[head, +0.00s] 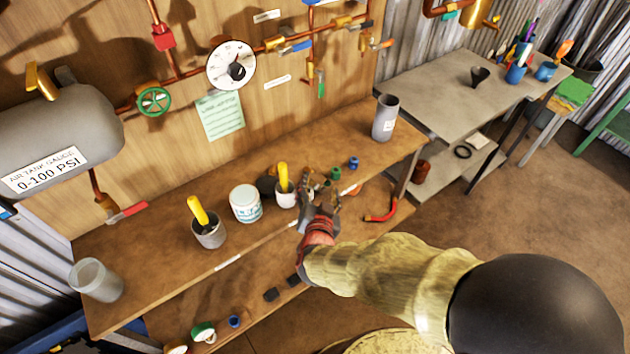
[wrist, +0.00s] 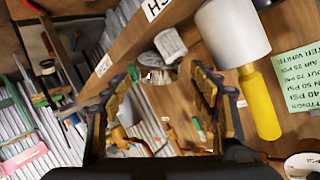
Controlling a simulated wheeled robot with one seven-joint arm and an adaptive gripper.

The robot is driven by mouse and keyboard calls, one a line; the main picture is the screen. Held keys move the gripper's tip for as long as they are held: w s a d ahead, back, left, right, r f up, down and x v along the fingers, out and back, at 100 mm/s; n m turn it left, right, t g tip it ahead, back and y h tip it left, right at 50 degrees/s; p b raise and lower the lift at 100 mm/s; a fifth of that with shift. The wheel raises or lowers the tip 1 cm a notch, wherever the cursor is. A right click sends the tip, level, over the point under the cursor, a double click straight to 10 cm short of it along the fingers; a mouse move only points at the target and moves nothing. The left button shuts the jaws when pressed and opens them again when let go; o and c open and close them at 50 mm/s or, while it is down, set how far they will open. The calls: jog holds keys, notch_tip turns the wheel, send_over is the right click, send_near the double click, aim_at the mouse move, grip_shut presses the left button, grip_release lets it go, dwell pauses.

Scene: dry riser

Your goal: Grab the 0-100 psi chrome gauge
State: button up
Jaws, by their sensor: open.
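No gauge can be surely picked out as the 0-100 psi chrome one. A large white-dial gauge (head: 232,65) with a dark hub is mounted on the copper pipes of the wall panel; its scale is too small to read. Smaller round gauge-like pieces, one green-rimmed (head: 203,332) and one brass-coloured (head: 175,348), lie on the lower shelf. A dark round object (head: 267,186) sits behind the white tub, partly hidden. My gripper (head: 321,192) is over the bench's front edge, right of the brush cup. In the wrist view my gripper (wrist: 163,95) is open with nothing between its fingers.
The grey tank (head: 60,135) has a label reading "AIR TANK GAUGE 0-100 PSI". The bench (head: 160,275) holds a white tub (head: 245,204), cups with yellow-handled brushes (head: 208,235), small fittings (head: 354,163) and a grey cup (head: 385,118). A grey table (head: 430,85) stands right.

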aim_at(315, 179)
jog(key=shift+b+x, duration=0.45)
jog(key=shift+x, duration=1.15)
jog(key=shift+a+f, duration=0.1)
jog(key=shift+c, duration=1.3)
jog(key=c, duration=1)
